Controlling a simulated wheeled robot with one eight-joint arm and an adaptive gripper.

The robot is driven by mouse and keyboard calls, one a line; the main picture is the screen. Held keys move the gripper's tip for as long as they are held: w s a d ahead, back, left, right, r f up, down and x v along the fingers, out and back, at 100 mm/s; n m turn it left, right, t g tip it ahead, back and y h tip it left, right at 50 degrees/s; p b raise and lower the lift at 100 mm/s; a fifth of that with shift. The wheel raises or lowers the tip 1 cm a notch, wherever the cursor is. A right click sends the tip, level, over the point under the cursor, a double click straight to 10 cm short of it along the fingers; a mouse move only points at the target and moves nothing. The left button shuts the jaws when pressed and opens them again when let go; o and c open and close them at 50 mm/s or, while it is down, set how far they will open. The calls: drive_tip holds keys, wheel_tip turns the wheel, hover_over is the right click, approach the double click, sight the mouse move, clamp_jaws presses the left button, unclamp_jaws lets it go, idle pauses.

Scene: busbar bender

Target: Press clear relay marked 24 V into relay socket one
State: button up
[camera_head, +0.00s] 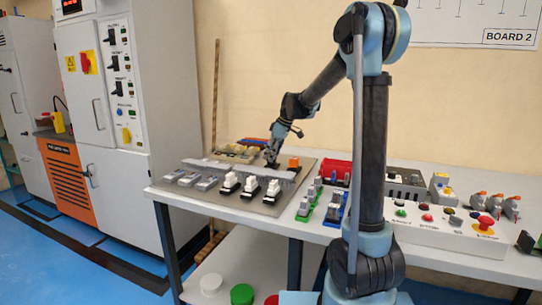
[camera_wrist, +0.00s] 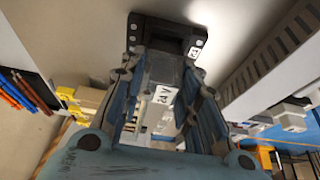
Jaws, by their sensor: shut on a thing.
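My gripper (camera_wrist: 163,75) is shut on a clear relay (camera_wrist: 160,95) with a white label reading 24 V, seen sideways in the wrist view. A black relay socket (camera_wrist: 168,32) with a small white label (camera_wrist: 195,50) lies straight beyond the fingertips, in line with the relay. The label's mark is hard to read. The relay's far end is close to the socket; whether it touches or sits inside cannot be told. In the head view my gripper (camera_head: 272,152) points down over the rear part of the grey panel (camera_head: 255,206), and the relay is too small to make out.
Several white-topped modules (camera_head: 250,187) stand at the panel's front. A long grey duct (camera_head: 240,170) runs behind them, and an orange piece (camera_head: 294,162) is right of my gripper. Green and blue rail parts (camera_head: 308,205) and a button box (camera_head: 450,228) are farther right.

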drive_tip(key=shift+w+f, duration=0.2)
drive_tip(key=shift+f, duration=0.7)
drive_tip(key=o, duration=1.2)
drive_tip(key=shift+c, duration=0.2)
drive_tip(key=v, duration=1.2)
drive_tip(key=shift+s, duration=0.15)
drive_tip(key=shift+c, duration=0.3)
